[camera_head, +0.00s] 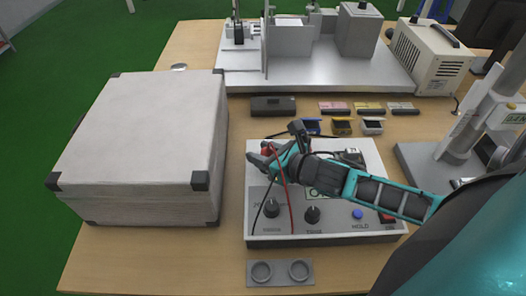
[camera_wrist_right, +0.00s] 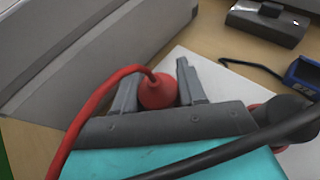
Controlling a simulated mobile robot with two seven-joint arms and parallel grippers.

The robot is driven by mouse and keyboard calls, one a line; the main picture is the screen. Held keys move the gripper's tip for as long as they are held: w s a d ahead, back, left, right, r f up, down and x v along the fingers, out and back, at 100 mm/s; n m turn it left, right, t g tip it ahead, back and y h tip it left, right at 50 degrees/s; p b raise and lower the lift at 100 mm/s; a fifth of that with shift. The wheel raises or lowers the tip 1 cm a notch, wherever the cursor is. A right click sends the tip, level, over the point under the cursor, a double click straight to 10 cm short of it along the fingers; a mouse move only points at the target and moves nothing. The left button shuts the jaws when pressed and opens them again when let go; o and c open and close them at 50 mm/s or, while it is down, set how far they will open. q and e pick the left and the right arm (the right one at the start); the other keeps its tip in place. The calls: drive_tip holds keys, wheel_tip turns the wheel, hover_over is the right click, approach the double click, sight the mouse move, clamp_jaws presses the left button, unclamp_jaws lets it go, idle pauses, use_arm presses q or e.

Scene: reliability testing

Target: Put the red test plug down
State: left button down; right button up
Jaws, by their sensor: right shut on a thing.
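My right gripper (camera_head: 262,158) reaches in from the right over the upper left part of the white tester box. It is shut on the red test plug (camera_head: 267,149). In the right wrist view the plug (camera_wrist_right: 158,91) sits between the two grey fingers (camera_wrist_right: 160,85), with its red cable curving off to the left. In the head view the red cable hangs down over the tester's front panel (camera_head: 340,232). The plug's tip is hidden. My left gripper is not in view.
A large white case (camera_head: 140,140) stands close on the left. Behind are a black block (camera_head: 273,105), small coloured boxes (camera_head: 342,127) and a metal rig (camera_head: 330,70). A stand (camera_head: 470,140) is at right.

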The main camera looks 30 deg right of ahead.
drive_tip(key=o, duration=1.1)
drive_tip(key=shift+f, duration=0.1)
